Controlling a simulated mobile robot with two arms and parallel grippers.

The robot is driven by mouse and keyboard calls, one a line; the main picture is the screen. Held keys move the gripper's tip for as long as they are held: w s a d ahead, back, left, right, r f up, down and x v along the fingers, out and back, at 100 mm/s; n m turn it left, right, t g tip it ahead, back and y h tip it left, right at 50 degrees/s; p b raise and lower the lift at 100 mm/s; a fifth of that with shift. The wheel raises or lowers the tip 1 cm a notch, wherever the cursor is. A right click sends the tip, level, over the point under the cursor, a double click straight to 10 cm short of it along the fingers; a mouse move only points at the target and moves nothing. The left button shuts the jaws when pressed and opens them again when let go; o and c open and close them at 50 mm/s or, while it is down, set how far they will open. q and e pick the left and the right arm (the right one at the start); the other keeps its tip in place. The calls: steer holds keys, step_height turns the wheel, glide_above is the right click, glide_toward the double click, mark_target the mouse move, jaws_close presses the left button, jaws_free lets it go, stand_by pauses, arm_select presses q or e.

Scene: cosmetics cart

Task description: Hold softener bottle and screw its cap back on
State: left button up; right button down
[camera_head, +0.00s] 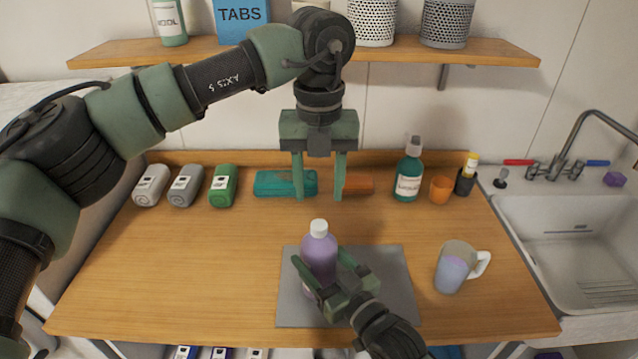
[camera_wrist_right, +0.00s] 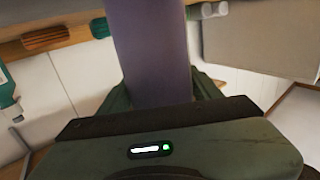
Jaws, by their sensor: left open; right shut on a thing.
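The purple softener bottle (camera_head: 319,254) stands upright on the grey mat (camera_head: 393,300). Its white cap (camera_head: 319,227) sits on the bottle's neck; I cannot tell how tightly. My right gripper (camera_head: 329,274) is shut around the bottle's body from the front. In the right wrist view the purple bottle (camera_wrist_right: 153,50) fills the space between the right fingers (camera_wrist_right: 158,98). My left gripper (camera_head: 319,195) is open and empty, pointing down above and behind the bottle, its fingers apart. Whether its fingers touch anything behind them cannot be told.
Behind the left fingers lie a teal item (camera_head: 272,183) and an orange item (camera_head: 358,184). A mug (camera_head: 453,268) stands right of the mat. A teal bottle (camera_head: 408,178) and orange cup (camera_head: 440,189) stand at back right. A shelf (camera_head: 420,50) runs above. The table's left front is clear.

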mark_target(319, 224)
arm_select(q)
steer(key=shift+f, duration=4)
jaws_close()
steer(key=m, duration=0.8)
steer(key=shift+m, duration=0.4)
steer(key=m, duration=0.4)
steer(key=shift+m, duration=0.4)
steer(key=m, duration=0.5)
steer(key=shift+o, duration=0.4)
jaws_free()
